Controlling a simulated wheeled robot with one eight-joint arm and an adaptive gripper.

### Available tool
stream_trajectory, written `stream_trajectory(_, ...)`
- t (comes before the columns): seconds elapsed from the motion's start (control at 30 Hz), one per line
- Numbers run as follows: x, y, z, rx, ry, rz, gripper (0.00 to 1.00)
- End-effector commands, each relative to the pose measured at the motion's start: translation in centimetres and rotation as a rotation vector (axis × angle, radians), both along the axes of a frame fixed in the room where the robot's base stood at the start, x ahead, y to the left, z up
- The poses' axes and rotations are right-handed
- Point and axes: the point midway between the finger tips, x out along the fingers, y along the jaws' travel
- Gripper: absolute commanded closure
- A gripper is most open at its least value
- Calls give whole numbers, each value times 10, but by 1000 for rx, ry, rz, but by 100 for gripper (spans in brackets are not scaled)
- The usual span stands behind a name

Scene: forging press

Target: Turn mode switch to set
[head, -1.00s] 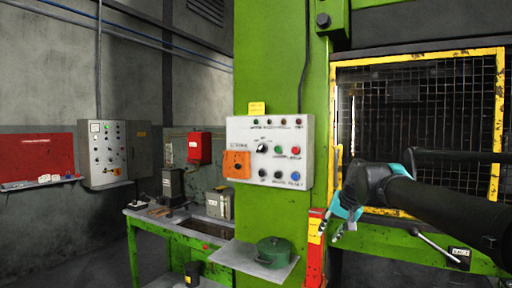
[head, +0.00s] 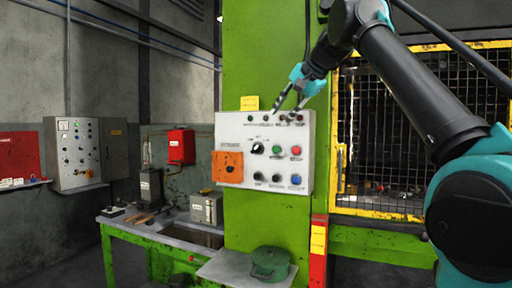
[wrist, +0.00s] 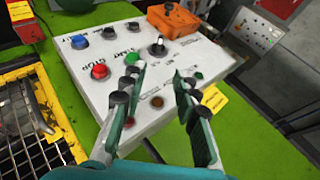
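The mode switch is a black rotary knob (head: 257,147) with a pale pointer, on the left part of a light grey control panel (head: 233,128) on a green press column. In the wrist view the knob (wrist: 157,48) stands beyond my fingertips, and the panel looks upside down. My gripper (head: 289,106) is in front of the panel's top row of lamps, up and right of the knob. In the wrist view my gripper (wrist: 160,80) is open, with nothing between its fingers. The lettering around the knob is too small to read.
Green (head: 276,149) and red (head: 296,150) buttons sit right of the knob; more buttons are below. An orange box (head: 227,167) is at the panel's lower left. A yellow-framed mesh guard (head: 380,130) stands right. A shelf below holds a green pot (head: 270,263).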

Motion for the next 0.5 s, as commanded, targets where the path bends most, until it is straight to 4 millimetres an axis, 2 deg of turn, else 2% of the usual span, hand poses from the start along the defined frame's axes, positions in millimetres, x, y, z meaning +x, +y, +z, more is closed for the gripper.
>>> stream_trajectory(0.5,57,47,-65,-3,-1,3,70)
